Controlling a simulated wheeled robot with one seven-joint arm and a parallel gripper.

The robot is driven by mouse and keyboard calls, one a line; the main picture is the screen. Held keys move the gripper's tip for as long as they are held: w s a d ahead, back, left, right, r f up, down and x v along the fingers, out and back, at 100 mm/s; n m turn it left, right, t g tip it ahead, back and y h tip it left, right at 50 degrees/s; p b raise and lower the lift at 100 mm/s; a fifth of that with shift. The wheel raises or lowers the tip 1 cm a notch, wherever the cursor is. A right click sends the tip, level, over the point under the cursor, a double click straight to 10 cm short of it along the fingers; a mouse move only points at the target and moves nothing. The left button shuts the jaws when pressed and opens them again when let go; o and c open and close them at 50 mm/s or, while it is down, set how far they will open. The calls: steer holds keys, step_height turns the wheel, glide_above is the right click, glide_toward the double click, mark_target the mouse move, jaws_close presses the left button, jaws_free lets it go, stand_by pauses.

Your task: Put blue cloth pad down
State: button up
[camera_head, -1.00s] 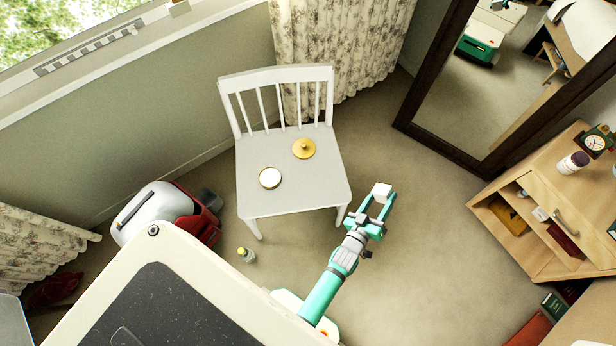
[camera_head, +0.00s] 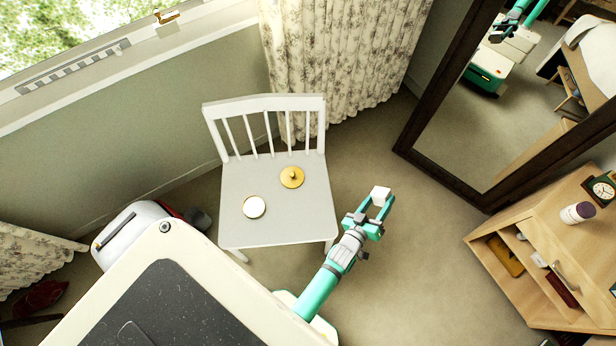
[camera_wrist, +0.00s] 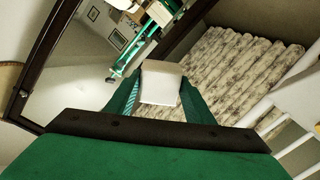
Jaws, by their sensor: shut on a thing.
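My gripper (camera_head: 375,208) is extended over the carpet to the right of the white chair (camera_head: 275,222). It is shut on a small whitish pad (camera_head: 381,193), which is held between the fingertips. In the wrist view the pad (camera_wrist: 160,85) looks pale white-grey, not clearly blue, and sits between the two green fingers (camera_wrist: 160,96). It appears clear of any surface. I see no other blue cloth pad.
The chair seat holds a white-topped round item (camera_head: 254,207) and a gold round lidded item (camera_head: 292,177). A dark-framed mirror (camera_head: 455,160) leans at the back right. A wooden cabinet (camera_head: 520,225) stands at right. Open carpet lies between chair and cabinet.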

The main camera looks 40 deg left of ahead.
steer(key=shift+s+a+f+m+g+h, duration=1.1)
steer(key=shift+s+a+g, duration=0.8)
steer(key=shift+a, duration=1.15)
steer(key=shift+s+a+f+m+g+h, duration=0.75)
steer(key=shift+s+a+m+g, duration=0.9)
steer(key=shift+a, duration=1.4)
steer(key=s+a+r+m+g+y, duration=0.1)
steer(key=s+m+g, duration=0.3)
steer(key=s, duration=0.7)
steer(key=s+a+r+m+g+y, duration=0.2)
steer(key=s+m, duration=0.4)
steer(key=s, duration=0.5)
steer(key=r+g, duration=0.1)
steer(key=g, duration=0.1)
steer(key=shift+s+a+g, duration=0.15)
steer(key=shift+s+g, duration=0.15)
steer(key=shift+g, duration=0.05)
steer(key=shift+w+y, duration=0.1)
steer(key=shift+y, duration=0.15)
